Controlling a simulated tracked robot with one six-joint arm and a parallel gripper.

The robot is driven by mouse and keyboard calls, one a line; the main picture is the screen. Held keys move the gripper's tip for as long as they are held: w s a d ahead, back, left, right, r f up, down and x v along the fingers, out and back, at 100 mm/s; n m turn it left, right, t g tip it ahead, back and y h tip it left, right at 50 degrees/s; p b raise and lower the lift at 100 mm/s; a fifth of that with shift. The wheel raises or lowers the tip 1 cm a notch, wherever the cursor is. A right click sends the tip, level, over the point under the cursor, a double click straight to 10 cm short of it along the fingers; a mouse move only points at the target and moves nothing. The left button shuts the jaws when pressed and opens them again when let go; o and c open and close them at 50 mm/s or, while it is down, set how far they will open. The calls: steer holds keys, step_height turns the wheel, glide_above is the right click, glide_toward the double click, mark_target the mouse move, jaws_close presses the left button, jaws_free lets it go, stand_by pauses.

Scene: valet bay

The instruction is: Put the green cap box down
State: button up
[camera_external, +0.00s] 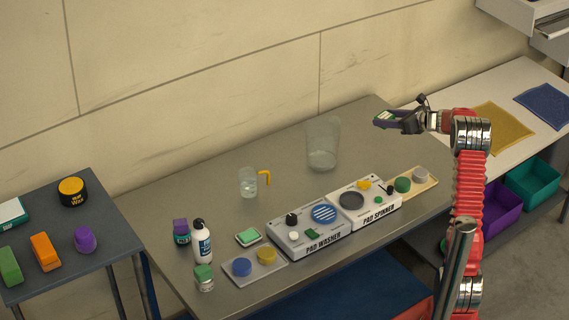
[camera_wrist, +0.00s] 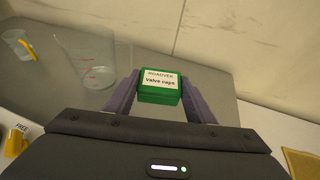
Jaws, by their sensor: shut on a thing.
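The green cap box (camera_wrist: 160,85), with a white label reading "Valve caps", sits between the two fingers of my gripper (camera_wrist: 160,92) in the wrist view. My gripper (camera_external: 391,121) is shut on it. In the external view the box (camera_external: 384,118) is a small green shape at the jaw tips, held in the air above the back right part of the grey table (camera_external: 370,112). The fingers hide the box's sides.
A clear beaker (camera_external: 322,145) stands on the table left of my gripper. A jug with a yellow handle (camera_external: 248,182) is farther left. The pad washer (camera_external: 309,229) and pad spinner (camera_external: 364,201) line the front. The table's back right corner is bare.

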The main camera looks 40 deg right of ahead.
mark_target(384, 117)
step_height(384, 117, up, 8)
steer(key=shift+f, duration=0.1)
steer(key=shift+w+a+r, duration=0.2)
steer(key=shift+w+a, duration=0.05)
steer(key=shift+a, duration=0.3)
steer(key=w+a+n+g+y, duration=0.3)
steer(key=a+n+g+y, duration=0.15)
steer(key=a, duration=1.35)
steer(key=w+a+n+g+y, duration=0.25)
steer(key=a+n+y, duration=0.3)
steer(key=a, duration=1.35)
steer(key=s+a+n+g, duration=0.3)
steer(key=s+a+g, duration=0.1)
steer(key=a, duration=0.5)
steer(key=s+a+n+g, duration=0.3)
steer(key=s+a+n, duration=0.15)
steer(key=a, duration=0.55)
steer(key=s+a+n+g, duration=0.3)
steer(key=s+a+g, duration=0.15)
steer(key=a, duration=0.45)
step_height(384, 117, down, 11)
steer(key=shift+m+h, duration=0.3)
steer(key=shift+m, duration=0.05)
steer(key=shift+f+t, duration=0.15)
steer(key=shift+t, duration=0.1)
